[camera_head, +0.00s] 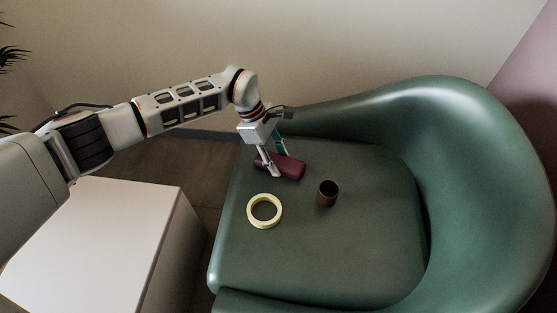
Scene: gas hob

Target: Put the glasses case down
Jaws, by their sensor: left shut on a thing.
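The glasses case (291,168) is a dark red, elongated case over the back left part of the green armchair's seat (370,240). My left gripper (276,165) reaches down from above and is shut on the case, with one finger on its near side and one behind it. I cannot tell whether the case touches the seat or hangs just above it. My right gripper is not in view.
A pale yellow ring (264,225) lies on the seat in front of the case. A brown cup (327,193) stands to the right. A white cabinet (95,240) is at the left. The seat's front and right are clear.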

